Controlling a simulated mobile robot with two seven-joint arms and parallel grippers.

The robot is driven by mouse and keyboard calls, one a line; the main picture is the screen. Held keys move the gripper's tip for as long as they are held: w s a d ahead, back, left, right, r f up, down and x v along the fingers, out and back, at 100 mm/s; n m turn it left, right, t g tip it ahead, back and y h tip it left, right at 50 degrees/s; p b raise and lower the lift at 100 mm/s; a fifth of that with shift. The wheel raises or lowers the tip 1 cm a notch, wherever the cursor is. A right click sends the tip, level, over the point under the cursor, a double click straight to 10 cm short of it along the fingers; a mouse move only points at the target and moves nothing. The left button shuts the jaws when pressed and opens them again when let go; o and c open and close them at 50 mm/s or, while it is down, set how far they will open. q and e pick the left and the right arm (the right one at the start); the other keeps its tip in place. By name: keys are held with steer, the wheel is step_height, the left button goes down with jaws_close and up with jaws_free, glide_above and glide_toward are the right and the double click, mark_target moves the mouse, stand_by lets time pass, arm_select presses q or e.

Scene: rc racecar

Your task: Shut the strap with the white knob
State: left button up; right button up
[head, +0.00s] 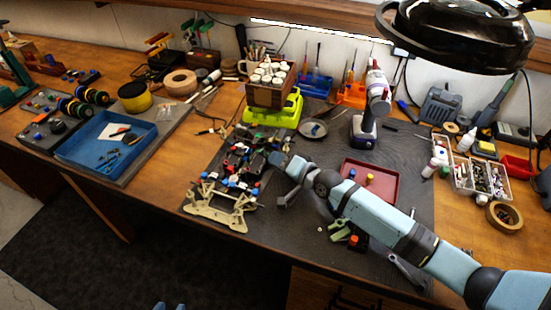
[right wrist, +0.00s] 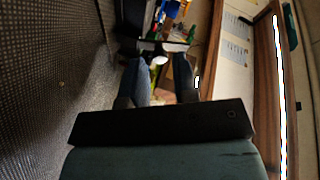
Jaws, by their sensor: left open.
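The RC racecar (head: 248,156) lies on the dark mat, a cluster of dark parts with red, blue and green bits and a cream bumper frame (head: 222,207) at its front. The strap and its white knob are too small to make out surely in the head view. In the right wrist view a small white rounded thing (right wrist: 159,62) shows between my fingertips; I cannot tell if it is the knob. My right gripper (head: 279,180) is open at the car's right side, and its fingers stand apart in the wrist view (right wrist: 162,62). My left gripper (head: 169,306) shows only as fingertips at the bottom edge, open.
A blue tray (head: 75,153) lies left of the car. A lime green stand (head: 288,110) holds a wooden box behind it. A dark red tray (head: 386,188), a drill (head: 372,110) and a green part (head: 340,230) are near my right arm. A black lamp (head: 455,35) hangs at upper right.

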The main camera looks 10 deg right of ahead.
steer(key=shift+w+a+f, duration=0.15)
steer(key=shift+w+a, duration=0.25)
steer(key=shift+w, duration=0.15)
